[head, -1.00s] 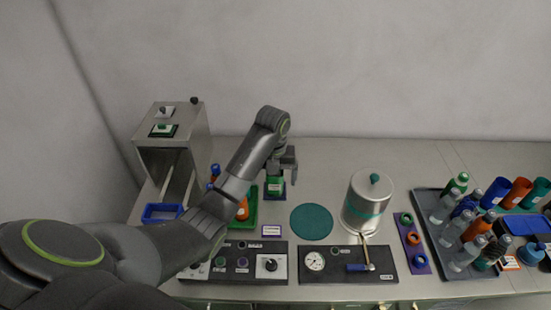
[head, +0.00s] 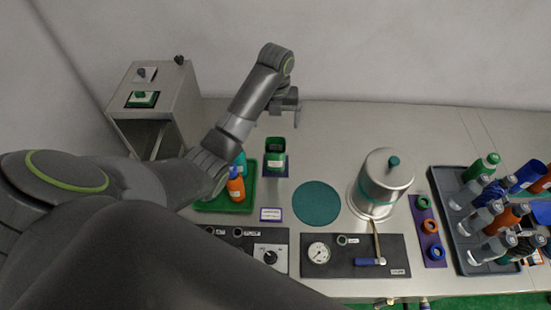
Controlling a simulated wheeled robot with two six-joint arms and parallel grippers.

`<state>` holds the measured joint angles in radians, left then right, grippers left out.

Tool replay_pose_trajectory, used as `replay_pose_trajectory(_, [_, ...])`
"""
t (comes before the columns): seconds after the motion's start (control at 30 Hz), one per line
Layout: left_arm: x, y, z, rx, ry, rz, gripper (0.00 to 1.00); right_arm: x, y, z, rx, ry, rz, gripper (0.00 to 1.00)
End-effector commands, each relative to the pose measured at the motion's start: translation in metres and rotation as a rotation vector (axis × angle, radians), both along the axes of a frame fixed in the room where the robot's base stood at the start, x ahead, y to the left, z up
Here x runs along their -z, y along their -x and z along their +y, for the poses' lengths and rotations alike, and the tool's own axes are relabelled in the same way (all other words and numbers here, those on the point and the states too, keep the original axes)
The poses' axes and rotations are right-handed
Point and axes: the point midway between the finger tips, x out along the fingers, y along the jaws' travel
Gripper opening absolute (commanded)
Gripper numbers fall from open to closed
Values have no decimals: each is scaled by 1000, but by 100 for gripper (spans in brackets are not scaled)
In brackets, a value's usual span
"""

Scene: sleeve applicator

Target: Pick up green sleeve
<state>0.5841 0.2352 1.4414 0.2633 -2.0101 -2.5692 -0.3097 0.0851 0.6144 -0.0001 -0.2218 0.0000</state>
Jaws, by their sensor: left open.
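A green open-topped holder (head: 275,148) with a pale label stands upright on a small dark purple base, in the middle left of the bench. It may be the green sleeve, but I cannot tell for sure. My left gripper (head: 287,105) is open and empty, just above and beyond the holder in the picture, apart from it. A small green ring (head: 423,202) sits on a purple strip at the right, above an orange and a blue ring. My right gripper is not in view.
A green tray (head: 240,207) with an orange bottle (head: 236,185) is left of the holder. A teal disc (head: 316,203) and a steel pot (head: 384,182) stand to the right. A grey tray (head: 447,215) of bottles is far right. A steel cabinet (head: 180,95) stands at the left.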

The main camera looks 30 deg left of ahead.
Motion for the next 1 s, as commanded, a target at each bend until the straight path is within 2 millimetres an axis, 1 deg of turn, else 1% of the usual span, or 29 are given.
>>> replay_pose_trajectory(0.03, [12,0,0,0,0,0,91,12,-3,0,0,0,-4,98])
replay_pose_trajectory(0.27, [37,0,0,0,0,0,91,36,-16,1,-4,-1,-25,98])
replay_pose_trajectory(0.57, [69,0,0,0,0,0,91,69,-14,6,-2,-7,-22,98])
replay_pose_trajectory(0.63, [76,1,0,-1,1,4,91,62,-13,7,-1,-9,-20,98])
replay_pose_trajectory(0.77, [88,0,0,0,0,2,91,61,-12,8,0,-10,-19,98])
replay_pose_trajectory(0.87, [95,1,0,-1,0,3,91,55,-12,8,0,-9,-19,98])
replay_pose_trajectory(1.0, [115,3,0,0,1,5,91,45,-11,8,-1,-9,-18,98])
